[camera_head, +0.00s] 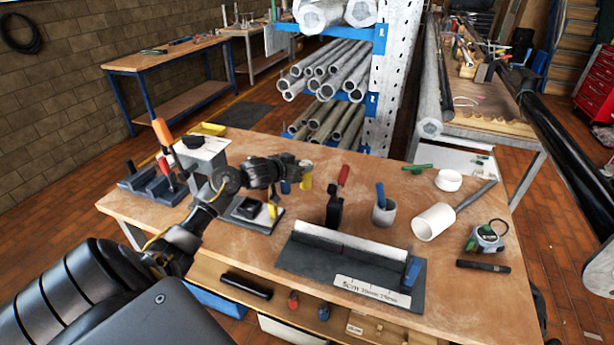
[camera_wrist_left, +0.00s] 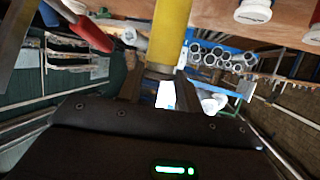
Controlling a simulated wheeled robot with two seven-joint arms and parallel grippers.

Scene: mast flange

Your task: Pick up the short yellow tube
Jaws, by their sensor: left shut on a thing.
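The short yellow tube (camera_head: 306,183) is held in my left gripper (camera_head: 303,166) over the back of the workbench (camera_head: 225,275). In the left wrist view, the yellow tube (camera_wrist_left: 170,35) stands between the two dark fingers, which are shut on it. Part of the tube is hidden by the fingers. Another yellow piece (camera_head: 272,211) stands on a small grey plate, in front and to the left of the held one.
A grey tray with a white ledge (camera_head: 300,262) lies at the front. Clamps (camera_head: 165,140) stand at the left.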

